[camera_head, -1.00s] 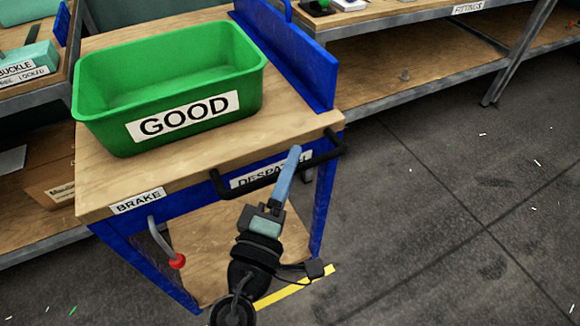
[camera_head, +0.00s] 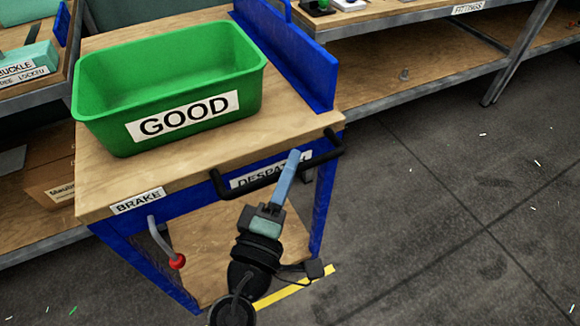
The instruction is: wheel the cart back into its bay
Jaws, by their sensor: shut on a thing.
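The cart (camera_head: 105,190) has a wooden top, a blue frame and a lower wooden shelf. A black handle (camera_head: 225,187) runs along its near side, in front of a partly covered DESPATCH label (camera_head: 245,181). My gripper (camera_head: 289,165) is shut on the handle toward its right part; the fingers hide that stretch of the bar. A brake lever (camera_head: 160,238) with a red knob hangs below the BRAKE label (camera_head: 138,200), at the cart's left. A green bin (camera_head: 95,127) marked GOOD stands on the cart top.
A bench (camera_head: 420,85) with a lower shelf stands behind and right of the cart. Another bench (camera_head: 45,245) with a cardboard box is close at the left. A yellow floor line (camera_head: 295,288) shows under the cart's near right.

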